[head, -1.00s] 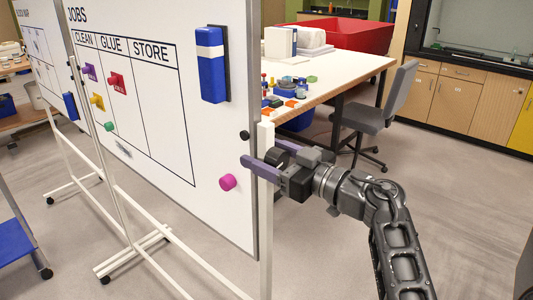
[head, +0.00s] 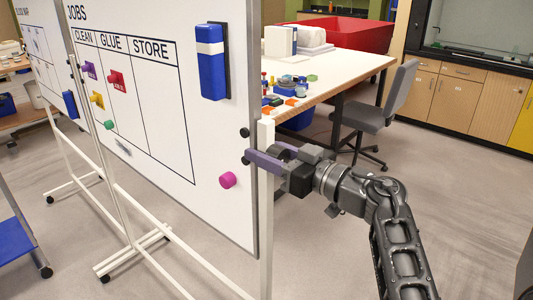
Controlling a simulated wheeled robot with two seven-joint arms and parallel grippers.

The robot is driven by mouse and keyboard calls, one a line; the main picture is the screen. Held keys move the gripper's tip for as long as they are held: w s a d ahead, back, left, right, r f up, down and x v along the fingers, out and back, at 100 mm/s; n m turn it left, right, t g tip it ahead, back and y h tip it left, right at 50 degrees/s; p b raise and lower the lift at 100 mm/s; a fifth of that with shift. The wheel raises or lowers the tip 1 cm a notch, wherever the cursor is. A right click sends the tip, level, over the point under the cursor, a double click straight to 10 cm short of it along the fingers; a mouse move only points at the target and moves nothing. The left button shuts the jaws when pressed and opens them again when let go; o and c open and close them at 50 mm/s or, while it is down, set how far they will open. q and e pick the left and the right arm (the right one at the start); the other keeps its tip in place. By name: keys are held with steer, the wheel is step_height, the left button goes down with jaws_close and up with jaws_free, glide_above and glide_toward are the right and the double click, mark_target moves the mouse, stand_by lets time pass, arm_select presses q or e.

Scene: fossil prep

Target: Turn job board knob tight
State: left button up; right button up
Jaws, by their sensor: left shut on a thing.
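The job board (head: 160,140) is a white board headed JOBS, with CLEAN, GLUE and STORE columns, on a white frame. At its right edge, by the white post (head: 266,215), my left gripper (head: 275,155) has its purple fingers around a dark knob, which they mostly hide. The gripper is shut on it. A small black round piece (head: 245,132) shows on the board's edge just above, and another (head: 246,160) shows at the fingertip. My right gripper is not in view.
A magenta magnet (head: 228,180) and a blue eraser (head: 212,62) are on the board near the gripper. Behind stand a white table (head: 345,70) and a grey chair (head: 375,115). Floor is open at the right.

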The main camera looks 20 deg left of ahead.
mark_target(284, 159)
arm_select(q)
steer(key=m, duration=0.3)
steer(key=o, duration=1.4)
steer(key=shift+c, duration=0.2)
steer(key=shift+d, duration=0.15)
steer(key=b+v, duration=0.1)
steer(key=v, duration=0.6)
steer(key=shift+d+b, duration=0.3)
steer(key=shift+b, duration=0.05)
